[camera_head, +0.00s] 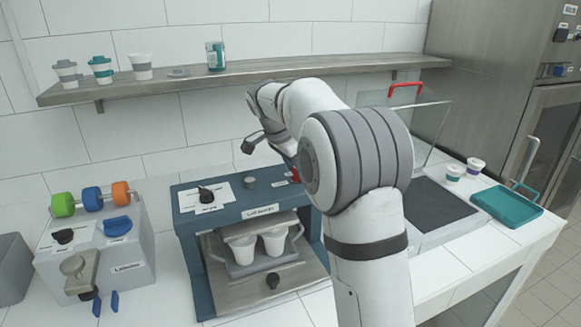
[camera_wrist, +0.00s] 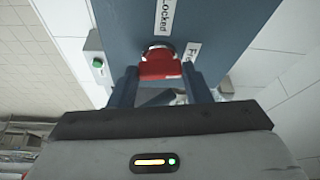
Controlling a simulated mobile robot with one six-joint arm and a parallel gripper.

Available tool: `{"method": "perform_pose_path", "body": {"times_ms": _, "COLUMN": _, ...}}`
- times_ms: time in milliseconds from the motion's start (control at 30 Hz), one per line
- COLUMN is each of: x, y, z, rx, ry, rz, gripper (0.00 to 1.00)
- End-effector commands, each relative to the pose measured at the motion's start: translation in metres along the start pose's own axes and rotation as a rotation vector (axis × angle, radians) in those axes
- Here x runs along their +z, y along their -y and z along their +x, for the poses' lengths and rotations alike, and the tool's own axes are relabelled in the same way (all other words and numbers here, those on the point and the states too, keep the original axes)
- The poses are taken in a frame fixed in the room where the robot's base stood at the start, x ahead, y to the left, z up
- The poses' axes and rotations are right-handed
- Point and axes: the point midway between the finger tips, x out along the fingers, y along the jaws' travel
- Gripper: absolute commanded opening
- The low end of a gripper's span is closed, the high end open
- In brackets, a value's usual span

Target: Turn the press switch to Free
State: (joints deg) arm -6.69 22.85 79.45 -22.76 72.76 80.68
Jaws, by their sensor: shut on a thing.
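The red press switch (camera_wrist: 160,66) sits on the blue face of the press, between my gripper's fingers in the wrist view. My gripper (camera_wrist: 160,75) is shut on it. A "Locked" label (camera_wrist: 165,18) is above the switch, and a partly covered "Free" label (camera_wrist: 191,52) is to its right. In the head view, the blue press (camera_head: 187,235) stands at the centre of the counter. Only a bit of the red switch (camera_head: 296,177) shows at its top right. My arm hides my gripper there.
Two white cups (camera_head: 242,248) stand inside the press. A grey dispenser (camera_head: 130,262) with coloured rollers is on the left. A shelf (camera_head: 300,69) with cups runs behind. To the right are a dark mat (camera_head: 435,207), two small cups (camera_head: 475,165) and a teal tray (camera_head: 507,208).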

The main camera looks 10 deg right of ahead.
Motion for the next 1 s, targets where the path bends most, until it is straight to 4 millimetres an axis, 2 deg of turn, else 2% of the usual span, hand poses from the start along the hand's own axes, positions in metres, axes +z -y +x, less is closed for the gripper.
{"method": "perform_pose_path", "body": {"times_ms": 400, "x": -0.0007, "y": -0.0004, "z": 0.0014, "rx": 0.076, "ry": -0.001, "rz": 0.166, "gripper": 0.21}}
{"method": "perform_pose_path", "body": {"times_ms": 933, "x": -0.0002, "y": -0.0009, "z": 0.0019, "rx": 0.087, "ry": 0.0, "rz": 0.188, "gripper": 0.21}}
{"method": "perform_pose_path", "body": {"times_ms": 967, "x": -0.0001, "y": -0.0009, "z": 0.002, "rx": 0.087, "ry": 0.0, "rz": 0.188, "gripper": 0.44}}
{"method": "perform_pose_path", "body": {"times_ms": 1000, "x": -0.0001, "y": -0.0009, "z": 0.002, "rx": 0.087, "ry": 0.0, "rz": 0.188, "gripper": 0.48}}
